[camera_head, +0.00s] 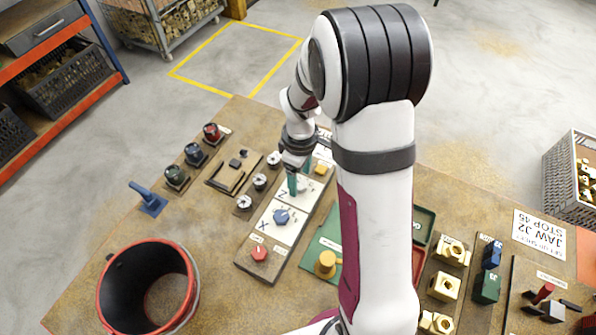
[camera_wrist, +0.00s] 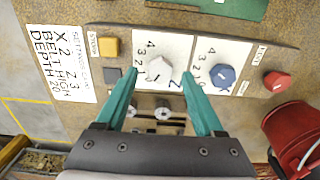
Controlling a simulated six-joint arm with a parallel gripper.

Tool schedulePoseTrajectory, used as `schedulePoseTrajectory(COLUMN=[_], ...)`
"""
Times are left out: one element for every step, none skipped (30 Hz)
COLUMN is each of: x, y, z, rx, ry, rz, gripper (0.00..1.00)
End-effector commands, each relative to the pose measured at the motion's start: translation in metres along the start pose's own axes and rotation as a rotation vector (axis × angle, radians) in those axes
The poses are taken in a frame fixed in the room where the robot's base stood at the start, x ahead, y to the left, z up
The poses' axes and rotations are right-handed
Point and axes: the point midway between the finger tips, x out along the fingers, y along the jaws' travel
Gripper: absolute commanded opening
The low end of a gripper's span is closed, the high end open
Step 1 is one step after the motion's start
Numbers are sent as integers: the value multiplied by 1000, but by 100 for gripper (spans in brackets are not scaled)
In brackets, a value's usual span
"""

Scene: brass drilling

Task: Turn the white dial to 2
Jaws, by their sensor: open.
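The white dial (camera_wrist: 159,70) sits on a white plate marked Z, with numbers beside it, in the wrist view. Its pointer setting is too small to read. My gripper (camera_wrist: 158,77) is open, with one teal finger on each side of the white dial. I cannot tell whether the fingers touch it. In the head view my gripper (camera_head: 295,184) points down over the Z plate and hides most of the dial. A blue dial (camera_wrist: 222,76) on the plate marked X is beside it; it also shows in the head view (camera_head: 281,216).
A red button (camera_wrist: 277,81) and a yellow button (camera_wrist: 109,47) flank the dial plates. A settings sign (camera_wrist: 68,68) lies beyond the yellow one. A red-rimmed bucket (camera_head: 188,310), brass parts (camera_head: 445,287) and a blue lever (camera_head: 148,197) stand around the bench.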

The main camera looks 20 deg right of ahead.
Motion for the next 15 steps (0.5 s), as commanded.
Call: schedulePoseTrajectory(x=[6, 9, 12, 14, 15, 16, 16, 17, 16, 16, 16, 16, 16, 16, 16], y=[0, 0, 0, 0, 0, 0, 0, 0, 0, 0, 0, 0, 0, 0, 0], z=[0, 0, 0, 0, 0, 0, 0, 0, 0, 0, 0, 0, 0, 0, 0], rx=[0, 0, 0, 0, 0, 0, 0, 0, 0, 1, 1, 1, 1, 1, 1], ry=[-1, -1, -1, 0, 0, 0, 0, 1, 1, 1, 1, 1, 1, 1, 1], rz=[-2, -2, -1, -1, -1, -1, 0, 0, 0, 0, 0, 0, 0, 0, 0], gripper=[70, 70, 70, 70, 70, 70, 70, 70, 70, 70, 70, 70, 68, 63, 56])
